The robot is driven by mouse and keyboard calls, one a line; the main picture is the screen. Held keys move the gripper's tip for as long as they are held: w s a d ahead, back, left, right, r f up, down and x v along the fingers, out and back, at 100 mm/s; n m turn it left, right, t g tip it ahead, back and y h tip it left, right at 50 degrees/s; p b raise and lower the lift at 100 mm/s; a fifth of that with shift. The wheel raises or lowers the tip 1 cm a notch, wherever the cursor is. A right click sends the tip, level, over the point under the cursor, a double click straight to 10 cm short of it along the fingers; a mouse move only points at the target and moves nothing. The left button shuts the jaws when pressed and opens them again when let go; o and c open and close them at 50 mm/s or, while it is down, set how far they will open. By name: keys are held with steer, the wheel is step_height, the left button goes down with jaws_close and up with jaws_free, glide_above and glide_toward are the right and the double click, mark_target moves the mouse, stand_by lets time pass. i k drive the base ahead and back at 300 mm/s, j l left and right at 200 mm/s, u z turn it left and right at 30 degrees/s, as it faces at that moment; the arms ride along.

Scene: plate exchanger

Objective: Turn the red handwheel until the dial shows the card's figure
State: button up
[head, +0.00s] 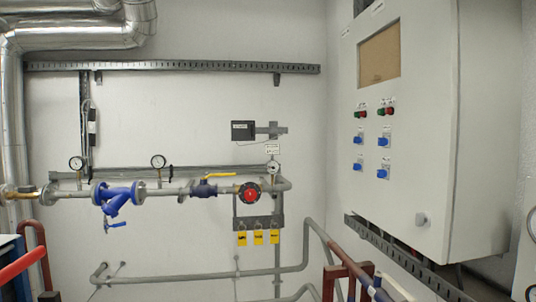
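The red handwheel (250,193) sits near the right end of the horizontal grey pipe on the back wall. A small round dial (273,168) with a white face stands just above and to the right of it. A white card (272,149) is fixed above that dial; its print is too small to read. The dial's reading is also too small to tell. My gripper does not show in the head view, and nothing is seen touching the handwheel.
A yellow lever (220,175) and blue valve (204,190) lie left of the handwheel. Yellow tags (258,237) hang below it. A large grey cabinet (425,130) juts out at right. Brown-red rails (350,270) stand at lower right, and a red bar (22,265) at lower left.

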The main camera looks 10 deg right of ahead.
mark_target(250, 194)
steer(key=i+l, duration=0.15)
steer(key=i, duration=0.35)
steer(key=i+l, duration=0.2)
steer(key=i, duration=0.35)
steer(key=i+l, duration=0.15)
steer(key=i, duration=0.35)
steer(key=i+l, duration=0.2)
steer(key=i, duration=0.35)
